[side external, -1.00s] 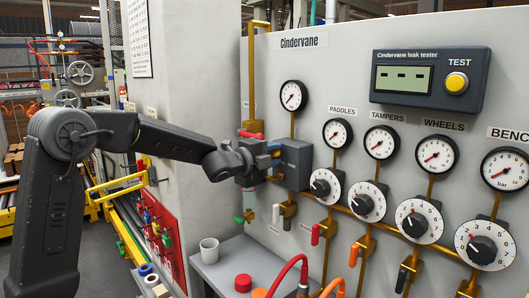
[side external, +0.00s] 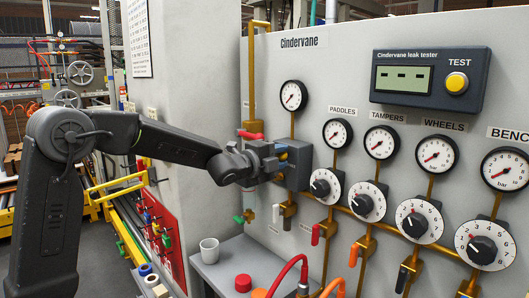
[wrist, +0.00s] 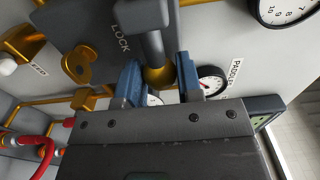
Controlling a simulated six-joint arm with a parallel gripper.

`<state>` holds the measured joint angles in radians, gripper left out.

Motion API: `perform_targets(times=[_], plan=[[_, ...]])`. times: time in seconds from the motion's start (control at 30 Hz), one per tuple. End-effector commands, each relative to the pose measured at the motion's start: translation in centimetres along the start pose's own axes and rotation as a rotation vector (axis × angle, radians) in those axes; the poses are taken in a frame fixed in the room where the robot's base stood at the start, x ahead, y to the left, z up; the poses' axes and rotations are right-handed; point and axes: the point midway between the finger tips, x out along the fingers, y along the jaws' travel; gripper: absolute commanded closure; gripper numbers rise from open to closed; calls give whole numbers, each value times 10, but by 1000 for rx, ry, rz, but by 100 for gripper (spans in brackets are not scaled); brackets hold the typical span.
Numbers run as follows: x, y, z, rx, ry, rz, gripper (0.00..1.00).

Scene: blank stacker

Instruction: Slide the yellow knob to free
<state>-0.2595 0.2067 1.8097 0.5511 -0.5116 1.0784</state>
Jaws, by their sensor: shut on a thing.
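The yellow knob (wrist: 158,78) shows in the wrist view as a gold-yellow end on a dark cylinder, between my two blue fingertips. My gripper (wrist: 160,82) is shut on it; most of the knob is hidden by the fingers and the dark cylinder. The word LOCK is printed on the dark housing (wrist: 85,30) beside it; no "free" mark can be read. In the side view my gripper (side external: 282,155) is at the left face of the dark housing (side external: 301,166) on the grey panel, and its fingers largely cover the knob.
A red-handled valve (side external: 251,135) is just above my gripper. Gauges and dials line the panel to the right. A grey bench (side external: 225,275) below holds a white cup (side external: 209,251) and a red cap (side external: 243,283).

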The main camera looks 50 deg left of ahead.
Motion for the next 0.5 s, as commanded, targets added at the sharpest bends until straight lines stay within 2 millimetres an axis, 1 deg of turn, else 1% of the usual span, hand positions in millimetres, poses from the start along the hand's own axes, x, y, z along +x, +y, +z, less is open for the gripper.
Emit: perform_targets(times=[0.5], plan=[[0,0,-15,2,3,-1,90]])
